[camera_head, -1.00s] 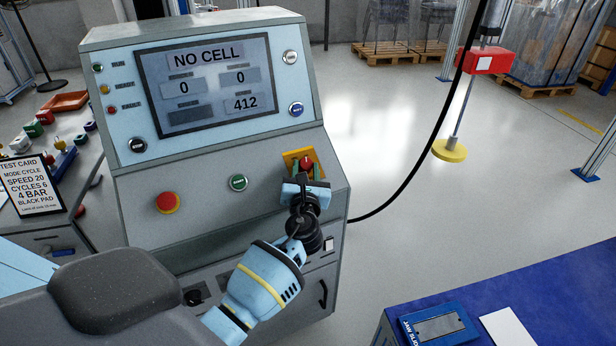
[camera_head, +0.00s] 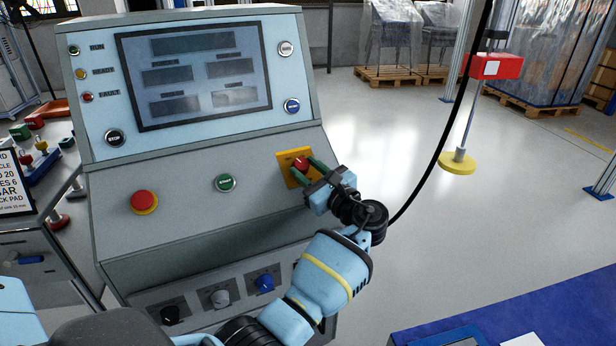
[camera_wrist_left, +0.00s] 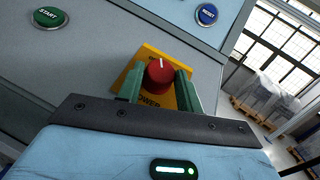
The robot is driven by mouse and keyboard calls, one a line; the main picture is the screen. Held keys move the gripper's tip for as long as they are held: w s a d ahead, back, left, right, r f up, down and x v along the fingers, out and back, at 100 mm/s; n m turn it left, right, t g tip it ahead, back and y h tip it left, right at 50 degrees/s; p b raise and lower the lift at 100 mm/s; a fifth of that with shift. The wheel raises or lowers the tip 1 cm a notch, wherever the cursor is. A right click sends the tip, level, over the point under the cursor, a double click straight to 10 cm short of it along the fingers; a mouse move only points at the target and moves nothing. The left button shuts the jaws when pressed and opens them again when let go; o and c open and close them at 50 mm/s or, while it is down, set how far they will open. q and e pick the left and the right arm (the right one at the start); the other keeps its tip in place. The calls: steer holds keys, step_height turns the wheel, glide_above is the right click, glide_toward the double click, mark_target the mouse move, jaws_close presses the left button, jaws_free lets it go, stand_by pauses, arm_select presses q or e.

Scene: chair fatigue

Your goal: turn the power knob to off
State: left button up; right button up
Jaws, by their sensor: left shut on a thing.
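The power knob (camera_head: 300,163) is red and sits on a yellow plate (camera_head: 284,157) at the right end of the console's sloped panel. In the left wrist view the red knob (camera_wrist_left: 159,76) shows a white pointer line toward the top of its cap, and the plate (camera_wrist_left: 147,50) bears partly hidden lettering that includes "POWER". My left gripper (camera_head: 305,168) has its green fingers on both sides of the knob and is shut on it. The fingers hide parts of the plate. The console's display (camera_head: 200,75) is dark and blank. My right gripper is not in view.
A red emergency button (camera_head: 143,201) and a green START button (camera_head: 225,183) sit left of the knob. Several knobs line the lower panel, including a blue one (camera_head: 265,281). A black cable (camera_head: 440,150) hangs to the right. A blue-topped table (camera_head: 560,305) stands at lower right.

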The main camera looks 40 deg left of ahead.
arm_select(q)
steer(key=shift+n+g, duration=0.3)
steer(key=o, duration=0.9)
steer(key=shift+o, duration=0.4)
steer(key=shift+d, duration=0.1)
steer(key=v, duration=0.7)
steer(key=shift+d, duration=0.3)
steer(key=shift+d+f, duration=0.1)
steer(key=shift+f, duration=0.05)
